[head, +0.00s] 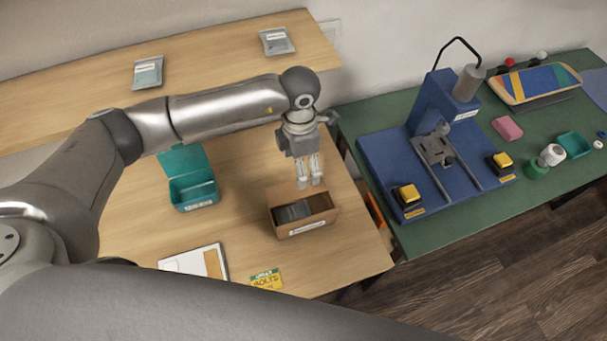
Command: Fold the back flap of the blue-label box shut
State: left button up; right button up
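A brown cardboard box (322,220) stands open near the right edge of the wooden table, with dark grey contents inside. A small pale label is on its front; its colour is too small to tell. My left gripper (309,182) points down at the back rim of the box. Its two fingers are close together with nothing visible between them. The gripper partly hides the back side, so the back flap's exact angle and any contact with it cannot be told. My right gripper is out of view; only a large grey arm link shows along the bottom.
A teal box (195,192) with its lid raised stands to the left. A white-and-tan pad (193,262) and a yellow-green bolts card (266,280) lie in front. A blue press fixture (390,165) stands on the green table at right. A raised shelf (205,62) runs behind.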

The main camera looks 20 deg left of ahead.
aim_at(296, 190)
pick_arm(q)
notch_tip(296, 190, down, 8)
jog(key=shift+s+d+f+p, duration=0.1)
jog(key=shift+f+p, duration=0.05)
jog(key=shift+p, duration=0.75)
jog(key=c, duration=1.1)
jog(key=shift+f+b, duration=0.2)
jog(key=shift+b, duration=0.2)
jog(key=shift+t, duration=0.3)
jog(key=shift+r, duration=0.1)
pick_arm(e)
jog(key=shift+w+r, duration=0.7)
pick_arm(q)
jog(key=shift+c, duration=0.2)
jog(key=o, duration=1.1)
jog(key=shift+o, duration=0.2)
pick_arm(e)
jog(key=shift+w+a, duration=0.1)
